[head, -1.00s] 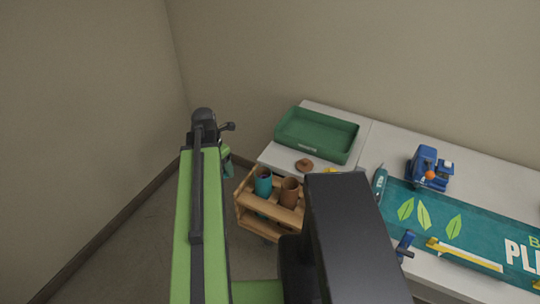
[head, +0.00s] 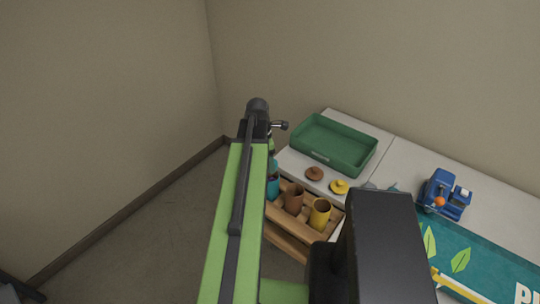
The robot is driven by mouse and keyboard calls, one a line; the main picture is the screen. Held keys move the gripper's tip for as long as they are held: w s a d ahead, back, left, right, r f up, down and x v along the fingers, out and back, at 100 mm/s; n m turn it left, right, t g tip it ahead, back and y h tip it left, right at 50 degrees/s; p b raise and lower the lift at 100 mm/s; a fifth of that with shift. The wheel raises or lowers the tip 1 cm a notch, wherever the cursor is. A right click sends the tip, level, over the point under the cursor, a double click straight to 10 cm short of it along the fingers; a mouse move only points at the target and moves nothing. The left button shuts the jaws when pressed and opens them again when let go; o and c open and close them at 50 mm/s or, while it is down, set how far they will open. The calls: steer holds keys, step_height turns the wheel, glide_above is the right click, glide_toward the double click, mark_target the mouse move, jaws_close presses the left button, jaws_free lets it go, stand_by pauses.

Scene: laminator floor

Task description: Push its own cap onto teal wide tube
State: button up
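The teal wide tube (head: 274,187) stands in a wooden rack (head: 284,240). My green arm covers its left part, and only its right side shows. A teal cap cannot be made out in the head view. My arm reaches up the picture, and its far end bends down just left of the bench. My gripper is hidden behind the arm, so I cannot see its fingers or whether it holds anything.
A brown tube (head: 294,198) and a yellow tube (head: 320,213) stand beside the teal one. A brown cap (head: 315,173) and yellow cap (head: 339,187) lie on the bench before a green tray (head: 334,145). A blue device (head: 440,195) stands right.

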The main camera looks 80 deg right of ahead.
steer(key=shift+s+d+r+m, duration=0.5)
steer(key=shift+d+m, duration=0.15)
steer(key=shift+m, duration=0.35)
steer(key=shift+w+a+f+b, duration=0.1)
steer(key=shift+f+b, duration=0.2)
steer(key=shift+f, duration=0.2)
step_height(320, 180, down, 6)
steer(key=b, duration=0.5)
steer(key=shift+r+b, duration=0.25)
steer(key=shift+b, duration=0.05)
steer(key=shift+f+b, duration=0.6)
steer(key=shift+f, duration=0.05)
stand_by(1.2)
steer(key=o, duration=1.4)
